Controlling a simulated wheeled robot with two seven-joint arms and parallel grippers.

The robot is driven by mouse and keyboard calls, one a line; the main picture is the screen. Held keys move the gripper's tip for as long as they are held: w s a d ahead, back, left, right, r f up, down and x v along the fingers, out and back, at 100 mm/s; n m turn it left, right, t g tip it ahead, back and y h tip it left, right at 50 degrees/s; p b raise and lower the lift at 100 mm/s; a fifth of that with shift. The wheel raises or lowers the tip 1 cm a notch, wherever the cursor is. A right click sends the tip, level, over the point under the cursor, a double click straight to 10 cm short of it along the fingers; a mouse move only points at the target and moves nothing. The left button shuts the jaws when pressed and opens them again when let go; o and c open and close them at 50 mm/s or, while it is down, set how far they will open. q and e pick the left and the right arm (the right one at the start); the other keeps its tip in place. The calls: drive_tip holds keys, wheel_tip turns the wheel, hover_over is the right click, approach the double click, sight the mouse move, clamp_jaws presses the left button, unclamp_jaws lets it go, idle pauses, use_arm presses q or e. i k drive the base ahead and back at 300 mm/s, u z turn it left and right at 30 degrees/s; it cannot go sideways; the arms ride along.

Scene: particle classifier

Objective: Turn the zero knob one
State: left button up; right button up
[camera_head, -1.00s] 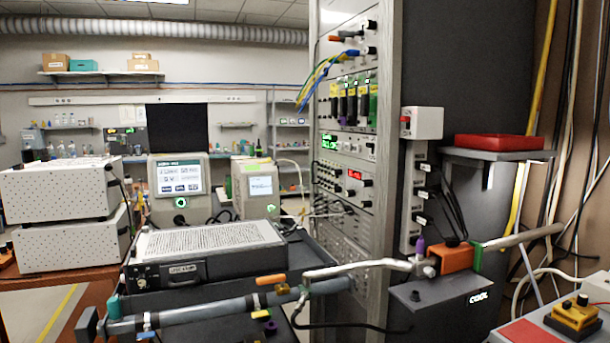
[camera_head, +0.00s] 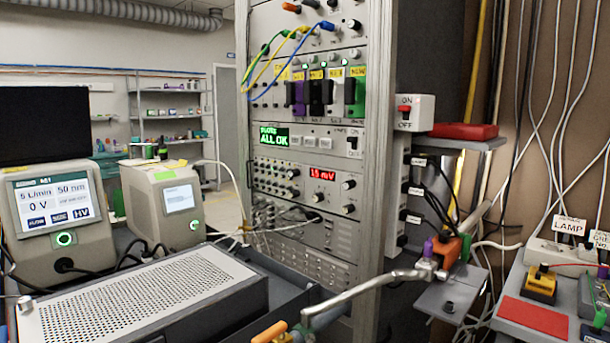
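The rack (camera_head: 381,150) stands in the middle of the view. One of its panels has a red display (camera_head: 322,174) that reads about 1.5 mV. An upper dark knob (camera_head: 348,185) and a lower dark knob (camera_head: 347,209) sit right of and below this display. Another dark knob (camera_head: 318,196) sits below the display. Their labels are too small to read, so I cannot tell which is the zero knob. Neither of my grippers is in view, and nothing touches the knobs.
A bent metal tube (camera_head: 365,286) crosses in front of the rack's lower part. A perforated grey box (camera_head: 140,300) fills the lower left. A shelf with a red tray (camera_head: 463,131) and a lamp switch box (camera_head: 568,252) are at the right. Blue and yellow cables hang at the upper panels.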

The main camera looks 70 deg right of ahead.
sight(295, 173)
drive_tip(key=z, duration=3)
drive_tip(key=k, duration=0.3)
drive_tip(key=u, duration=0.3)
